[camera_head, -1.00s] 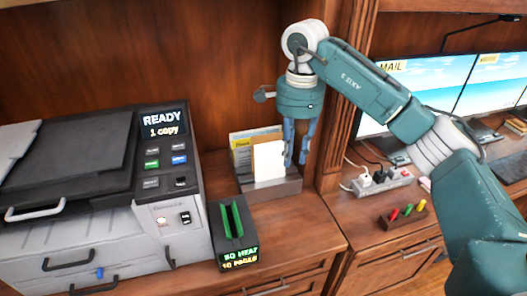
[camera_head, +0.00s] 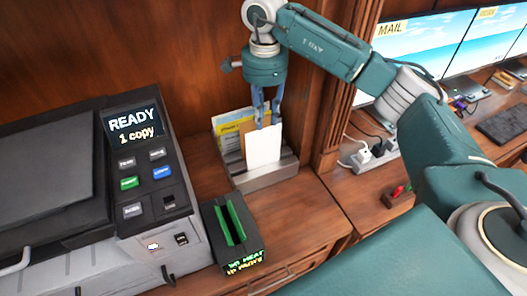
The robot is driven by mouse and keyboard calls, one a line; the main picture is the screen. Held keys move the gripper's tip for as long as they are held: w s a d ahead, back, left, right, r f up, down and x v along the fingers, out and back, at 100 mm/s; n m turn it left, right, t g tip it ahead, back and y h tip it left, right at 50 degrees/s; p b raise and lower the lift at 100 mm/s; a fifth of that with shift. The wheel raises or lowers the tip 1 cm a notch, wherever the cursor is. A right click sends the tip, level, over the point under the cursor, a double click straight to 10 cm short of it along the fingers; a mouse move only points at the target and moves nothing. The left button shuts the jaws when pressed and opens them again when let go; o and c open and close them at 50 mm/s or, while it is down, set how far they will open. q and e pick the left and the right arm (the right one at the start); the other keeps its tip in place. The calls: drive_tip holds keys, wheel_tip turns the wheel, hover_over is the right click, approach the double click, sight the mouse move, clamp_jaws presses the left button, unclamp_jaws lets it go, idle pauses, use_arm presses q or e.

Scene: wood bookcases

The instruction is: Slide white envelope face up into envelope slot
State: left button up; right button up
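The white envelope (camera_head: 263,148) stands upright in a grey desk organizer (camera_head: 262,181), in front of a yellow-and-white paper (camera_head: 229,125). My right gripper (camera_head: 267,126) points down at the envelope's top edge. Its two blue fingers are apart, with a gap between them. Whether the fingertips touch the envelope cannot be told. No slot marked for envelopes can be made out. My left gripper is not in view.
A printer reading "READY 1 copy" (camera_head: 134,125) fills the left. A black box with green slots (camera_head: 233,234) stands in front of the organizer. A wooden divider (camera_head: 342,85) separates this bay from the monitors (camera_head: 416,45). A power strip (camera_head: 373,157) lies to the right.

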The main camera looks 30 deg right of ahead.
sight(264, 130)
drive_tip(key=shift+w+f, duration=0.15)
drive_tip(key=shift+f, duration=0.25)
wheel_tip(264, 130, down, 4)
drive_tip(key=shift+a+r+p, duration=0.1)
drive_tip(key=shift+r+p, duration=0.15)
drive_tip(key=shift+p, duration=0.9)
drive_tip(key=shift+f, duration=0.4)
drive_tip(key=shift+w+f, duration=0.1)
drive_tip(key=shift+f, duration=0.2)
clamp_jaws()
